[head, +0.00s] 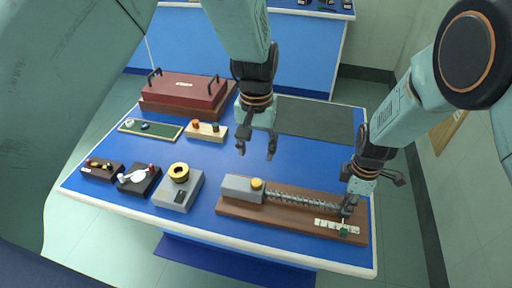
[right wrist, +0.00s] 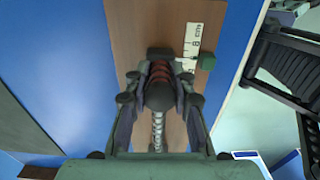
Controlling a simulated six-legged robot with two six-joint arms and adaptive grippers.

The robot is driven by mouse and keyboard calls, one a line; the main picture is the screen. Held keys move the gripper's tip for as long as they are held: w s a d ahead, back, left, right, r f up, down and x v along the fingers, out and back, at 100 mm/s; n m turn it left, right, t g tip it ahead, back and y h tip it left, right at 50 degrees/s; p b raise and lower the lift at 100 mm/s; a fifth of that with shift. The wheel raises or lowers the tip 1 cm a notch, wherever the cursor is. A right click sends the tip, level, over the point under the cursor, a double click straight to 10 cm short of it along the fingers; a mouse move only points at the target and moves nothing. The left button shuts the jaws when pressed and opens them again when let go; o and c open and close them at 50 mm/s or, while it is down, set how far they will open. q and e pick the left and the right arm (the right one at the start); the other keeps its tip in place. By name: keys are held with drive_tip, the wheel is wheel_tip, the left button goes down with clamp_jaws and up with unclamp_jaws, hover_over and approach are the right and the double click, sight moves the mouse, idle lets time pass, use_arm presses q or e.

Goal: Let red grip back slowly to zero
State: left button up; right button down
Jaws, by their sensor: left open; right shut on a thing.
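My right gripper (head: 348,206) is shut on the red grip (right wrist: 160,72) at the spring's end; fingers largely hide the grip in the head view. The right wrist view shows the scale (right wrist: 192,44) and green piece (right wrist: 207,61) close by. My left gripper (head: 257,150) is open and empty above the bench.
A red case (head: 185,92), a green board (head: 150,130), a small block with coloured knobs (head: 206,131) and several small instruments, including a grey box with a yellow ring (head: 179,190), occupy the left side. A dark mat (head: 315,119) lies at the back. The bench's middle is clear.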

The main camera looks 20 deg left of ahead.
drive_tip(key=shift+w+a, duration=0.1)
drive_tip(key=shift+a, duration=1.65)
drive_tip(key=shift+a+p, duration=0.25)
drive_tip(key=shift+p, duration=0.05)
drive_tip(key=shift+a, duration=1)
drive_tip(key=c, duration=0.9)
unclamp_jaws()
